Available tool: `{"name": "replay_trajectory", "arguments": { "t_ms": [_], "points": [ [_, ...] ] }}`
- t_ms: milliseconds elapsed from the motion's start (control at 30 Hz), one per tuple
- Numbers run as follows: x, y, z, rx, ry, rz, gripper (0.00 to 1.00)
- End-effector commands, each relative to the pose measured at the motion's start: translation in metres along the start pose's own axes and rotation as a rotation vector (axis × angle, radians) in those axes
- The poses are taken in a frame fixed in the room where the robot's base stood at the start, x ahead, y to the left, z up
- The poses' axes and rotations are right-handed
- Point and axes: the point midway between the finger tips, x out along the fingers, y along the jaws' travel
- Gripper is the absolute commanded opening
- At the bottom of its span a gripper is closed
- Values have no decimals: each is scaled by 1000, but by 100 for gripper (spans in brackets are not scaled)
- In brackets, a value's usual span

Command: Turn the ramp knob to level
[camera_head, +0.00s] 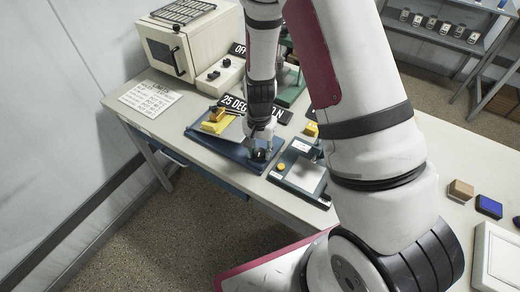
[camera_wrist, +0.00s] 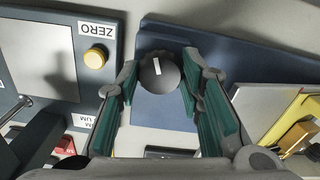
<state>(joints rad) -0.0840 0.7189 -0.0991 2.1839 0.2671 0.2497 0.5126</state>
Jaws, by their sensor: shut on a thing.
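The ramp knob (camera_wrist: 160,73) is a round dark knob with a white pointer line, mounted on a dark blue base (camera_wrist: 222,62). In the wrist view its pointer stands nearly upright, slightly tilted. My gripper (camera_wrist: 160,82) is around the knob, shut on it, with one green-lined finger on each side. In the head view my gripper (camera_head: 261,150) reaches straight down over the near end of the blue base (camera_head: 228,150). The knob is mostly hidden there by the fingers. A sloped plate with a yellow block (camera_head: 214,126) stands on the far part of the base.
A scale with a ZERO label and yellow button (camera_wrist: 95,58) sits close beside the base; the scale also shows in the head view (camera_head: 303,176). A white oven (camera_head: 185,45) and a control box (camera_head: 220,76) stand behind. A printed sheet (camera_head: 148,98) lies at the left.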

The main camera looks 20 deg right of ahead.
Motion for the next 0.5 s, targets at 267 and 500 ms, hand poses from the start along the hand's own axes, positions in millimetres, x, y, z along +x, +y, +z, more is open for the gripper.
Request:
{"name": "replay_trajectory", "arguments": {
  "t_ms": [267,500],
  "points": [
    [-1,0,0,-262,1,-2,6],
    [-1,0,0,-490,1,-2,6]
  ]
}}
